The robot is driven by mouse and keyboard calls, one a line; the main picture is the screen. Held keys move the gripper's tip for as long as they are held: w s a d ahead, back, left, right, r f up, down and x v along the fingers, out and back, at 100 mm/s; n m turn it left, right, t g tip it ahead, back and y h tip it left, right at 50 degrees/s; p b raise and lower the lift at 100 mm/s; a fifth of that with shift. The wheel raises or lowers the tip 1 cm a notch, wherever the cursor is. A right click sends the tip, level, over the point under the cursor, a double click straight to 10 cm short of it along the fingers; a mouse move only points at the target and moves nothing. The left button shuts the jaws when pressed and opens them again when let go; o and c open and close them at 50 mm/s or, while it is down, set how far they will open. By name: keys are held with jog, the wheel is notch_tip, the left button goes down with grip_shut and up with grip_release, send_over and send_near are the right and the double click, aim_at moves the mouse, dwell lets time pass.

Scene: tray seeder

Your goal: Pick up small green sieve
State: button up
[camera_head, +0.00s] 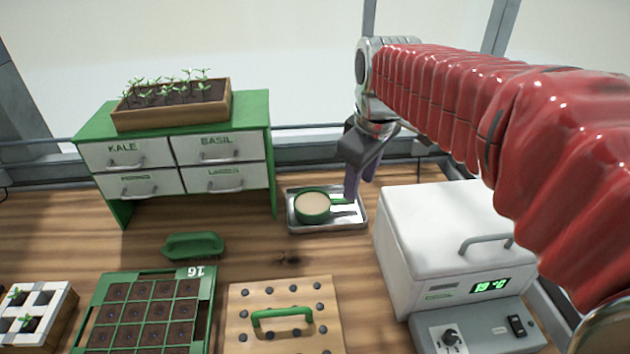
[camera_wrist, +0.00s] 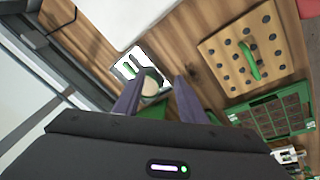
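The small green sieve (camera_head: 312,207) has a round green rim and a pale tan inside. It rests on a shallow metal tray (camera_head: 293,225), with a short green handle pointing right. My gripper (camera_head: 359,190) hangs above the tray's right side, fingers downward, near the handle end. In the wrist view my gripper (camera_wrist: 158,79) is open, with a clear gap between its two purple fingers. The sieve (camera_wrist: 151,86) shows in that gap, partly covered by the left finger. Whether a finger touches anything is hard to tell.
A white incubator-like box (camera_head: 435,235) stands close to the tray's right. A green seed cabinet (camera_head: 257,120) with a planter on top is behind left. A seedling tray (camera_head: 212,300), a drilled board (camera_head: 255,340) with green handle and a green hand tool (camera_head: 193,245) lie in front.

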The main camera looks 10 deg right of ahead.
jog(key=w+f+n+g, duration=0.25)
jog(key=w+n, duration=0.25)
jog(key=w, duration=0.6)
jog(key=n, duration=0.4)
send_over(335, 200)
notch_tip(335, 200, down, 7)
jog(key=shift+s+f+g, duration=0.1)
jog(key=shift+f+g, duration=0.1)
jog(key=shift+g, duration=0.05)
jog(key=shift+f, duration=0.1)
notch_tip(335, 200, down, 8)
jog(key=shift+f, duration=0.2)
jog(key=shift+f, duration=0.1)
jog(key=shift+w+f, duration=0.2)
jog(key=shift+f, duration=2.35)
